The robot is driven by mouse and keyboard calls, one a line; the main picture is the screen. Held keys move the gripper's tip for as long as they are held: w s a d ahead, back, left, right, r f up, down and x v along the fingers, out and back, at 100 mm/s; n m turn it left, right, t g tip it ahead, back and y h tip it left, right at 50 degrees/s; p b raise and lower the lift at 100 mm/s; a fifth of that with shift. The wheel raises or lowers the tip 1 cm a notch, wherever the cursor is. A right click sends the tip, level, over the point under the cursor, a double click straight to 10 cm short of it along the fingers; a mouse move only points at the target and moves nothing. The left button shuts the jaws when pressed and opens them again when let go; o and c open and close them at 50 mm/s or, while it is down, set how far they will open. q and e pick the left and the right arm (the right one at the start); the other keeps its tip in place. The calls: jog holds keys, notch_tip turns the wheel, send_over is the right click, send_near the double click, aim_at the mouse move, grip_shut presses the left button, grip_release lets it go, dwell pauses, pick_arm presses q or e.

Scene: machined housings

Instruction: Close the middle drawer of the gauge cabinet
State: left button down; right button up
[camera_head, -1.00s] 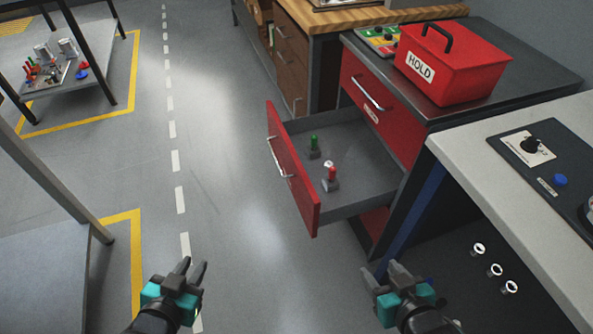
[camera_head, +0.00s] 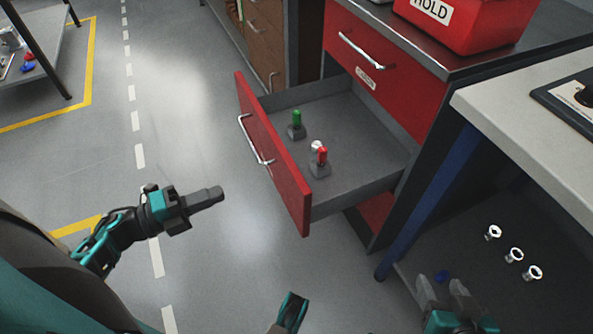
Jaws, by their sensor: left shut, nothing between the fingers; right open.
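The middle drawer of the gauge cabinet stands pulled well out, its red front (camera_head: 275,158) and silver handle (camera_head: 256,140) facing left. Its grey tray holds a green-topped piece (camera_head: 296,124) and a red-topped piece (camera_head: 320,162) with a white knob beside it. The red gauge cabinet (camera_head: 395,85) has a closed upper drawer with a silver handle. My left gripper (camera_head: 217,194) is shut and empty, to the left of the drawer front and apart from it. My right gripper (camera_head: 443,288) is open at the bottom right, near the shelf under the pale bench.
A red HOLD box (camera_head: 470,25) sits on the cabinet top. A pale bench (camera_head: 530,130) with a blue leg (camera_head: 425,215) stands right of the drawer. Several silver rings (camera_head: 514,255) lie beneath it. The floor left of the drawer is clear.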

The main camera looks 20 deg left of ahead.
aim_at(288, 169)
pick_arm(q)
jog(key=b+x, duration=0.1)
jog(key=x, duration=1.2)
jog(key=shift+s+f, duration=0.1)
jog(key=shift+w+d, duration=0.4)
pick_arm(e)
jog(key=shift+a+f, duration=0.2)
jog(key=shift+f, duration=0.2)
